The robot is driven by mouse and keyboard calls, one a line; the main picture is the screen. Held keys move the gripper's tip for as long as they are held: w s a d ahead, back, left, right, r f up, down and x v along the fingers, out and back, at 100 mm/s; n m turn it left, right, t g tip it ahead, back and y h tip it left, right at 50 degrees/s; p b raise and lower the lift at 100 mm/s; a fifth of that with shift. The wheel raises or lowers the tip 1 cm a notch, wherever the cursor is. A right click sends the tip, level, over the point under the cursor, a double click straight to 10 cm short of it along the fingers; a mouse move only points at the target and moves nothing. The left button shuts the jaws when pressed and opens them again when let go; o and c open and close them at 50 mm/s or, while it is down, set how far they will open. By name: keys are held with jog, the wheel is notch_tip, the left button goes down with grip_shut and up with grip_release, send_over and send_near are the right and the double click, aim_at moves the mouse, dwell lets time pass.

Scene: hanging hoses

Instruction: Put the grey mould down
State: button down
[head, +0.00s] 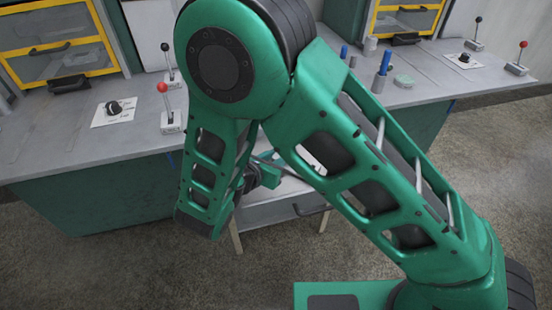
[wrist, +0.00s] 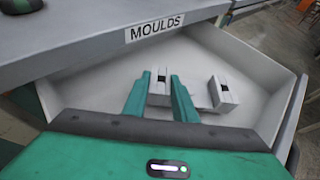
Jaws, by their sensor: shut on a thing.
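The grey mould (wrist: 159,90), a small block with a dark slot, is between the two green fingers of my gripper (wrist: 161,80) in the wrist view. My gripper is shut on it, over an open pale drawer (wrist: 245,62) below a label reading MOULDS. I cannot tell whether the mould touches the drawer floor. A second grey block (wrist: 224,94) lies in the drawer to the right, apart from the fingers. In the head view my arm hides most of my gripper and the held mould.
A grey worktop edge (wrist: 90,40) overhangs the drawer's back. The drawer's left part is clear.

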jog(key=shift+f, duration=0.5)
jog(key=c, duration=1.4)
grip_release()
jog(key=shift+c, duration=0.2)
jog(key=v, duration=1.2)
